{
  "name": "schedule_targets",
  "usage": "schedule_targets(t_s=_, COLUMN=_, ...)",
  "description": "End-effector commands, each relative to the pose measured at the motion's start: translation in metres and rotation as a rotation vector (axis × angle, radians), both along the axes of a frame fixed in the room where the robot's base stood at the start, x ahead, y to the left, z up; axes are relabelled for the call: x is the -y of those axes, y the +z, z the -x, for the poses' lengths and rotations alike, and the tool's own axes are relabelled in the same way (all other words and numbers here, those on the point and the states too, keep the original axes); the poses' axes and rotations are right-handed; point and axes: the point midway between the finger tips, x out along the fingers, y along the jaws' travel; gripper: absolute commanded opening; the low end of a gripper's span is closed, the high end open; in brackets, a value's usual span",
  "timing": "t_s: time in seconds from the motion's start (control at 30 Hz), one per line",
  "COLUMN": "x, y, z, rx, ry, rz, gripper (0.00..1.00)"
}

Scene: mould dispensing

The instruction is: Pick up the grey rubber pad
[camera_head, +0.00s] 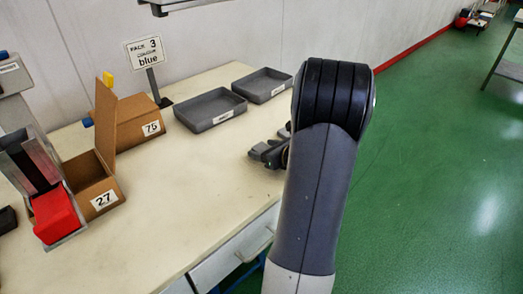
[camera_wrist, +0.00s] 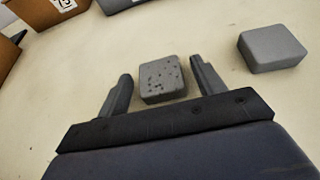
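Two grey block-like pads lie on the pale table in the wrist view. One pad with dark specks or pits (camera_wrist: 162,78) sits between the fingertips of my gripper (camera_wrist: 160,72), with a gap to the right finger and a narrower one to the left. A plain, smooth grey pad (camera_wrist: 272,49) lies to the right, outside the fingers. I cannot tell by material which one is rubber. My gripper is open and empty. In the head view my gripper (camera_head: 268,152) is low over the table, partly hidden by my arm, and the pads cannot be made out clearly.
Two shallow grey trays (camera_head: 211,122) (camera_head: 262,98) stand at the back. Cardboard boxes marked 75 (camera_head: 130,135) and 27 (camera_head: 92,206), a red item in a metal holder (camera_head: 56,214) and a sign reading blue (camera_head: 146,52) are to the left. The front middle of the table (camera_head: 190,225) is clear.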

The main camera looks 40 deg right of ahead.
Motion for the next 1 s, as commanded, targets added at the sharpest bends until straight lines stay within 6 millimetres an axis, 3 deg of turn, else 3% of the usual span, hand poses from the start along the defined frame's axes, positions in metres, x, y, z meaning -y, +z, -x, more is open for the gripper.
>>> schedule_targets(t_s=0.5, x=0.000, y=0.000, z=0.000, rx=0.000, ry=0.000, rz=0.000, gripper=0.22)
schedule_targets(t_s=0.77, x=0.000, y=0.003, z=0.000, rx=0.001, ry=0.000, rz=0.001, gripper=0.21)
schedule_targets(t_s=1.0, x=0.000, y=0.041, z=0.000, rx=0.003, ry=0.001, rz=0.005, gripper=0.21)
